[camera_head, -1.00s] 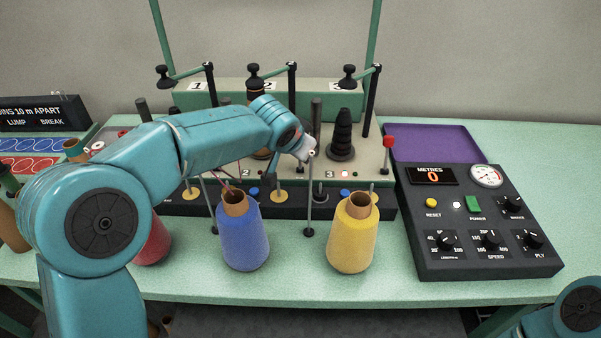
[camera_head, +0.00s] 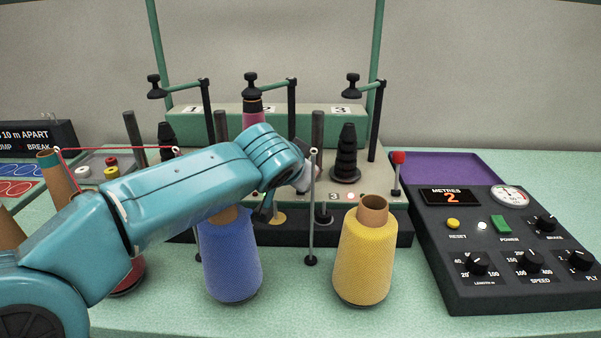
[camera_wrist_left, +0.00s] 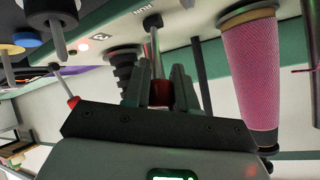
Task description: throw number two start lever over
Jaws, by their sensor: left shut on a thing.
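The number two start lever has a metal shaft (camera_wrist_left: 152,45) and a red knob (camera_wrist_left: 160,94) in the left wrist view. It stands by the plate's printed "2" (camera_wrist_left: 103,37) and "RUN" (camera_wrist_left: 142,10). My left gripper (camera_wrist_left: 166,88) is shut on its red knob, with a finger on each side. In the head view my left arm hides the lever and the fingers. The pink yarn package (camera_head: 252,118) of station two stands behind my wrist; it also shows in the left wrist view (camera_wrist_left: 250,75). My right gripper is out of view.
A blue cone (camera_head: 230,255) and a yellow cone (camera_head: 364,255) stand in front of the machine. Another red-knobbed lever (camera_head: 397,168) stands at the right. The control box's metres display (camera_head: 452,197) reads 2. A thin upright post (camera_head: 312,220) stands near my wrist.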

